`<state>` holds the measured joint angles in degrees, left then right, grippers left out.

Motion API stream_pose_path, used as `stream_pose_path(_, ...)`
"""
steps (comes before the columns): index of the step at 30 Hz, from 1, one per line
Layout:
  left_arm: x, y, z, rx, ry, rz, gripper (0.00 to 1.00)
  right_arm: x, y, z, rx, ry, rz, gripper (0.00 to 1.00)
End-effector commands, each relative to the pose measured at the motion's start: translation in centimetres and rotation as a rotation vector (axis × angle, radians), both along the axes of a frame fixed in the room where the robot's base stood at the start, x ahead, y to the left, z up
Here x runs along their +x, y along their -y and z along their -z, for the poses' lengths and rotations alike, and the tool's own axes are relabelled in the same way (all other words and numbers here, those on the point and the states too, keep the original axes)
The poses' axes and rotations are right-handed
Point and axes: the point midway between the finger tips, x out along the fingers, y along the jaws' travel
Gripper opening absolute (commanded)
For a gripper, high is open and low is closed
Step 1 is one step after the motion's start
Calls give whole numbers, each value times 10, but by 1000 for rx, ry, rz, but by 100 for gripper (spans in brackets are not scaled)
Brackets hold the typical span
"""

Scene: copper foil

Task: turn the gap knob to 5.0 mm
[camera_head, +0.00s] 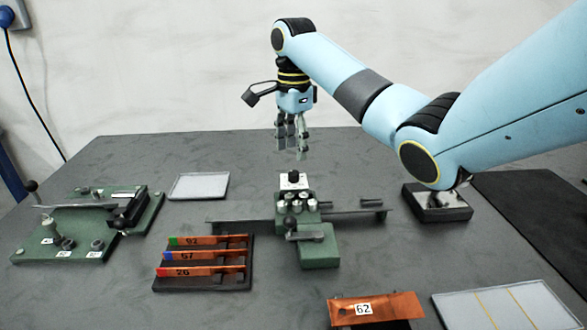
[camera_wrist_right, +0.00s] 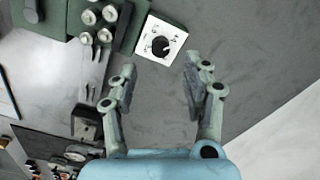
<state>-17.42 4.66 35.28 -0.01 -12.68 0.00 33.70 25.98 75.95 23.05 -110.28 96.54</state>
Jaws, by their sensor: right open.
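The gap knob is a black knob (camera_head: 294,177) on a white dial plate at the back of a green roller device (camera_head: 318,250) in the middle of the table. In the right wrist view the knob (camera_wrist_right: 160,46) sits on its white square plate, whose marks are too small to read. My right gripper (camera_head: 292,150) points down above the knob and is open and empty. In the right wrist view its two fingers (camera_wrist_right: 158,85) stand apart, with the knob ahead of the gap between them. The left gripper is not in view.
A green bench fixture (camera_head: 75,248) stands at the left. A black rack (camera_head: 243,275) holds copper strips marked 92, 57 and 26. A copper piece marked 62 (camera_head: 400,304) lies in front. A grey tray (camera_head: 199,187) lies at the back left, and a lined tray (camera_head: 448,310) at the front right.

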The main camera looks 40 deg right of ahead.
Motion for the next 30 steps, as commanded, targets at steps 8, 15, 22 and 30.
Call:
stream_pose_path(8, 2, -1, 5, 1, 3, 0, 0, -1, 0, 53, 1, -3, 0, 49)
stream_pose_path(15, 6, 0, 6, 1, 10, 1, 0, 0, 0, 68, 0, -1, 0, 49)
stream_pose_path(22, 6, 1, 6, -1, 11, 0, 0, 0, 0, 68, 0, 0, 0, 49)
stream_pose_path(30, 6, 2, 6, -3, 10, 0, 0, 0, 0, 68, -1, 0, 0, 13)
